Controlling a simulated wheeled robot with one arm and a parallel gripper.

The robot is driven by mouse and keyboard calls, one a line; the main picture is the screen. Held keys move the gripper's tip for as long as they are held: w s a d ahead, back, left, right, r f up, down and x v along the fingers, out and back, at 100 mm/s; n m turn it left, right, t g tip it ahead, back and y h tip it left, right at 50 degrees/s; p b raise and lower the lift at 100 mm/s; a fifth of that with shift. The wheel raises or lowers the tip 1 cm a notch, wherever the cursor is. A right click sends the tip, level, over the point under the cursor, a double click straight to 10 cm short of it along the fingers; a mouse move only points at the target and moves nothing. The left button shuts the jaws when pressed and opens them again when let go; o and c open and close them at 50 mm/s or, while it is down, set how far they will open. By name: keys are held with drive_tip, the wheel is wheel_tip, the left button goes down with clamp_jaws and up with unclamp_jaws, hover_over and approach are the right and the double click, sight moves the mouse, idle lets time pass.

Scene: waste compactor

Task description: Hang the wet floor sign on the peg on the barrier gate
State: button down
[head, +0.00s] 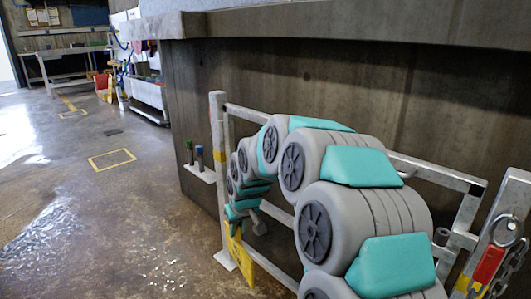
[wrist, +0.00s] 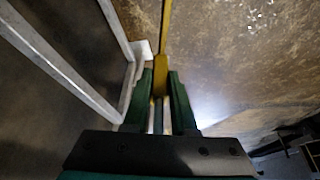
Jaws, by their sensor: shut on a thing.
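The yellow wet floor sign (wrist: 166,30) shows edge-on in the wrist view, as a thin strip running up from between the fingers. My gripper (wrist: 161,75) is shut on its thicker near part, with one green finger on each side. In the head view the sign (head: 236,247) hangs below the end of my arm, just right of the left gate post, partly hidden by my arm. The grey metal barrier gate (head: 219,185) stands behind my arm, and its rails also show left of my gripper in the wrist view (wrist: 70,72). I cannot make out the peg.
A concrete wall (head: 330,95) rises behind the gate. A small ledge with green and blue-topped posts (head: 197,160) is left of the gate. A chain and red tag (head: 490,264) hang at the right. The wet-looking floor (head: 100,215) at left is open.

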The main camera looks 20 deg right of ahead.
drive_tip(key=s+d+r+n+y+p, duration=0.1)
drive_tip(key=d+r+p, duration=0.1)
drive_tip(key=r, duration=0.8)
drive_tip(key=s+d+r+n+p, duration=0.2)
drive_tip(key=d+r+p, duration=0.1)
drive_tip(key=r, duration=0.8)
drive_tip(key=w+d+f, duration=0.1)
drive_tip(key=w+d, duration=0.2)
drive_tip(key=d, duration=0.6)
drive_tip(key=shift+w+d+f, duration=0.15)
drive_tip(key=shift+w+f, duration=0.1)
drive_tip(key=shift+f, duration=0.05)
drive_tip(key=c, duration=0.6)
unclamp_jaws()
drive_tip(key=shift+c, duration=0.2)
